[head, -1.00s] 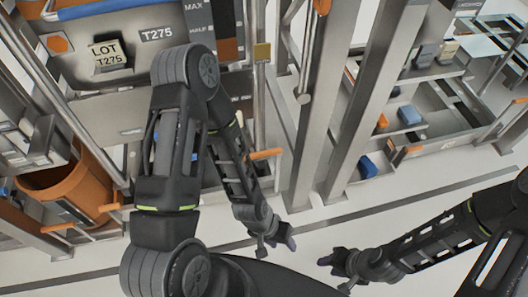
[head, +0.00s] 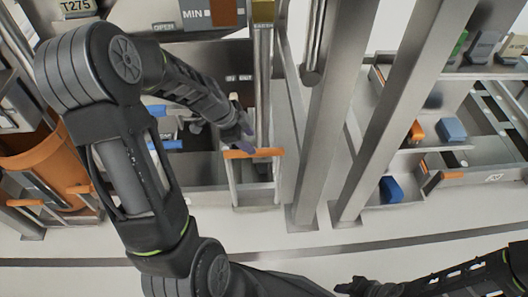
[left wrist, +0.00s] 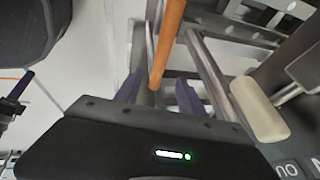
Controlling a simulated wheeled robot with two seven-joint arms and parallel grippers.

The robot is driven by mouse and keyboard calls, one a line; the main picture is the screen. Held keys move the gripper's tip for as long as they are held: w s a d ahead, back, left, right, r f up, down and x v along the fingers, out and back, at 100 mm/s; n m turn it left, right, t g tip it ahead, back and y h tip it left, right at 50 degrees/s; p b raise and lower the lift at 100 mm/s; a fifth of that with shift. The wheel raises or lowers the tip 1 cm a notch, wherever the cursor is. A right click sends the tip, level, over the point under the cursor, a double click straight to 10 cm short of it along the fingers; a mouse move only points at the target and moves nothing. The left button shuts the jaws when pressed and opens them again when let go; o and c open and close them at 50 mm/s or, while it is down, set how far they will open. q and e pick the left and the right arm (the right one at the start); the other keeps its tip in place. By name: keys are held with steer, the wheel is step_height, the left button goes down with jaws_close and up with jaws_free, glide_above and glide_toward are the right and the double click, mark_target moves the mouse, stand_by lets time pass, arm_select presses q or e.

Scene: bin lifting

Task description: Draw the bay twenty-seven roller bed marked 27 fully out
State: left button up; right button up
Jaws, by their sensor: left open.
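An orange bar handle (head: 253,153) lies across the front of a narrow grey frame (head: 255,192) low in the rack; I cannot read a 27 on it. My left gripper (head: 243,138) is open just above and behind the handle's left part. In the left wrist view the orange handle (left wrist: 168,40) shows in line with the gap between the dark fingers of my left gripper (left wrist: 158,82); I cannot tell whether it touches them. My right gripper (head: 352,287) is low at the bottom edge, away from the rack, its fingers too unclear to judge.
Steel posts (head: 335,120) stand right of the frame. A further bay holds a blue block (head: 452,129) and an orange one (head: 416,131). An orange bin (head: 40,160) is at the left. The pale floor (head: 330,262) in front is clear.

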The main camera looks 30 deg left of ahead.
mark_target(260, 151)
arm_select(q)
steer(key=shift+b+x, duration=0.95)
steer(key=shift+x, duration=3)
jaws_close()
